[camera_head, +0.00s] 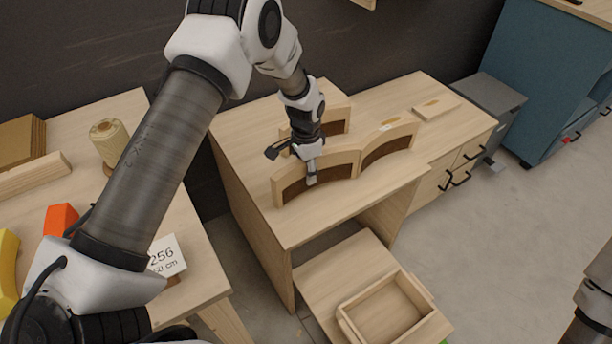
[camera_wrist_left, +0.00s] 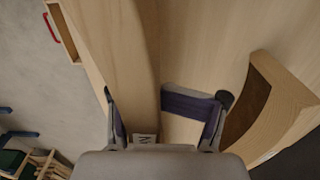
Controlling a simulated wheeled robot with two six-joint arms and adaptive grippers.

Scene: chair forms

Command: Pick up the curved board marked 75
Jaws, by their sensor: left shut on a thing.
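A curved wooden board (camera_head: 342,168) with a dark inner face stands on edge near the front of the wooden desk (camera_head: 298,226). My left gripper (camera_head: 311,172) reaches down over its top edge and is shut on it, with one finger showing against the front face. In the left wrist view the board (camera_wrist_left: 130,65) runs between the fingers of the left gripper (camera_wrist_left: 165,115). A small white label on it, partly hidden, shows near the gripper's base; I cannot read a 75 there. My right gripper is not in view.
A second curved board (camera_head: 392,143) stands just right of the held one, and another (camera_head: 337,121) stands behind. A flat wood piece (camera_head: 437,109) lies at the desk's right. An open wooden drawer box (camera_head: 345,322) is below the desk. A left table holds blocks and a spool (camera_head: 110,143).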

